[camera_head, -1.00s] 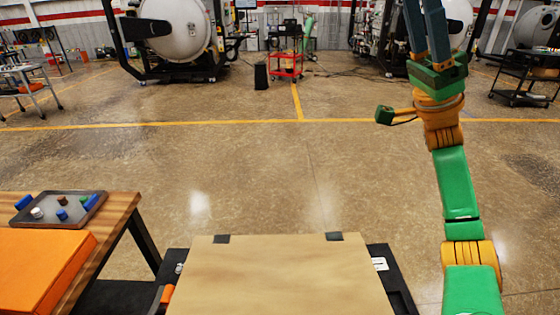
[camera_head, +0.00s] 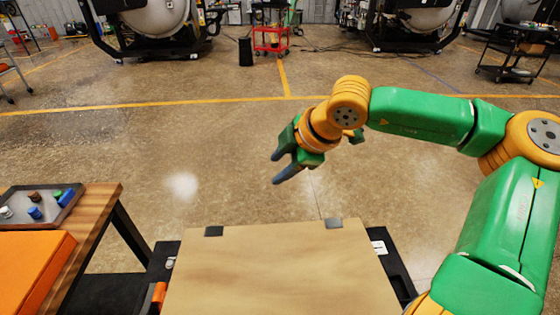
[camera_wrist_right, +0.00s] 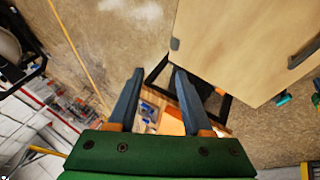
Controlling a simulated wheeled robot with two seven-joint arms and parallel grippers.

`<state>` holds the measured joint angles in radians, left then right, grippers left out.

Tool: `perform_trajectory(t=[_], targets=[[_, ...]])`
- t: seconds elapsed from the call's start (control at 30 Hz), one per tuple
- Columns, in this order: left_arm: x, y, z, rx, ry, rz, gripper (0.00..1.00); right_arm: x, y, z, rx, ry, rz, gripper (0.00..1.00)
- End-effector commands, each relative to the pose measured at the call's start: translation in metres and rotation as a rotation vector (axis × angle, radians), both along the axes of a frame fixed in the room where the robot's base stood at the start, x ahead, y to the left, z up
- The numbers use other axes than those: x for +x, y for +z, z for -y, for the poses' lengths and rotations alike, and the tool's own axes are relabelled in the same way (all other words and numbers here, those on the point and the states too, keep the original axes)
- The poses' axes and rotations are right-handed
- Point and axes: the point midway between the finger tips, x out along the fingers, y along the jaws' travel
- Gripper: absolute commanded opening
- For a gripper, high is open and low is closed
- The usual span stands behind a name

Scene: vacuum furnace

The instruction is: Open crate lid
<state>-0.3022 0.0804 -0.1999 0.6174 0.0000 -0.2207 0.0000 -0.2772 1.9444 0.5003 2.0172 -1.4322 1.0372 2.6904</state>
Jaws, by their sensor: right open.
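The crate lid (camera_head: 275,270) is a flat, light wooden panel at the bottom middle of the head view. It lies closed, with two dark hinges or clips along its far edge. The lid also shows at the upper right in the right wrist view (camera_wrist_right: 235,45). My right gripper (camera_head: 281,168) is open and empty. It hangs in the air beyond the lid's far edge, pointing left, apart from the lid. In the right wrist view its two fingers (camera_wrist_right: 158,85) are spread with nothing between them. My left gripper is not in view.
A wooden table (camera_head: 95,215) at the left carries a grey tray (camera_head: 62,208) with several small coloured pieces and an orange box (camera_head: 30,265). A dark stand (camera_head: 385,262) surrounds the crate. A red cart (camera_head: 270,42) stands far back.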

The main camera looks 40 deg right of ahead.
Motion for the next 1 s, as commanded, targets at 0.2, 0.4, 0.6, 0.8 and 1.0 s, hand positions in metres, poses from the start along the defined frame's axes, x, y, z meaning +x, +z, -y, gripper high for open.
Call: perform_trajectory(t=[0.2,0.4,0.6,0.8,1.0], targets=[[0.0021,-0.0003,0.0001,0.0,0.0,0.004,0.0,-0.0001,0.0,0.0001,0.001,0.0,0.0,0.23],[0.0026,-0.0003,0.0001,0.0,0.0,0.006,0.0,-0.0001,0.0001,0.0001,0.001,0.0,0.0,0.0],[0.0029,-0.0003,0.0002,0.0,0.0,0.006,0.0,-0.0001,0.0003,0.0002,0.001,0.0,0.0,0.0],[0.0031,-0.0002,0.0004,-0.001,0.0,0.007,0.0,-0.0001,0.0003,0.0002,0.001,0.0,0.0,0.0],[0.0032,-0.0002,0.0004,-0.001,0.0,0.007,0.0,-0.0002,0.0003,0.0002,0.001,0.0,0.0,0.0]])
